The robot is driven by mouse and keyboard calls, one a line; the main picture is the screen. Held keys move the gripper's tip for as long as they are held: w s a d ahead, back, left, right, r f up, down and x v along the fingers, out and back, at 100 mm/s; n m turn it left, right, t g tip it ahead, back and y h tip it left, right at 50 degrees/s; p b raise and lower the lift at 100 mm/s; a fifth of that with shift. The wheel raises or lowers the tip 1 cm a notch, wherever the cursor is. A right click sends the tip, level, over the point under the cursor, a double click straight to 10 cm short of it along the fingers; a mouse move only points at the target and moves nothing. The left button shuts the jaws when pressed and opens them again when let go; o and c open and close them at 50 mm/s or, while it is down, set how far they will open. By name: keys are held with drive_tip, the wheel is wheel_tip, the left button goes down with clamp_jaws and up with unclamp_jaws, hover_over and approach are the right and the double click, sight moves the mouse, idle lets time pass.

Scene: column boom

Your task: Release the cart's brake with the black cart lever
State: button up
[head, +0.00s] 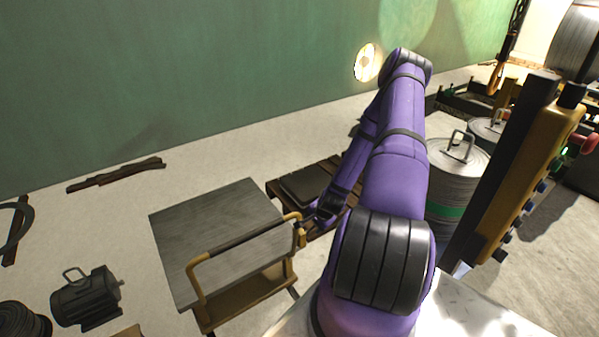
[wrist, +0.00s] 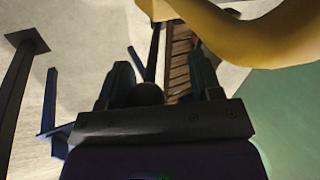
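The cart (head: 215,225) has a flat grey top and a yellow push handle (head: 240,240) with a dark grip. My gripper (head: 308,228) is at the right end of that handle, small and partly lost against dark parts in the head view. In the wrist view my gripper (wrist: 162,78) has its two fingers apart. A dark rounded knob (wrist: 137,94) shows between them, nearer the left finger; it looks like the end of the black cart lever. A thin dark rod (wrist: 154,52) runs above it. I cannot tell whether either finger touches the knob. A yellow bar (wrist: 240,38) crosses above the fingers.
A wooden pallet (head: 275,187) with a dark slab lies behind the cart. Metal drums (head: 455,165) stand to the right of my arm. A dark motor (head: 86,298) sits on the floor at left.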

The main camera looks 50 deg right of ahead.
drive_tip(key=w+g, duration=0.1)
drive_tip(key=w+r+g, duration=0.1)
drive_tip(key=w, duration=0.1)
drive_tip(key=shift+d+r+g, duration=0.3)
drive_tip(key=shift+d+g, duration=0.1)
drive_tip(key=w+a+r+n, duration=0.1)
drive_tip(key=r, duration=0.9)
drive_tip(key=a+r+n, duration=0.2)
drive_tip(key=r, duration=0.8)
drive_tip(key=shift+w+a+r, duration=0.3)
drive_tip(key=shift+w, duration=0.1)
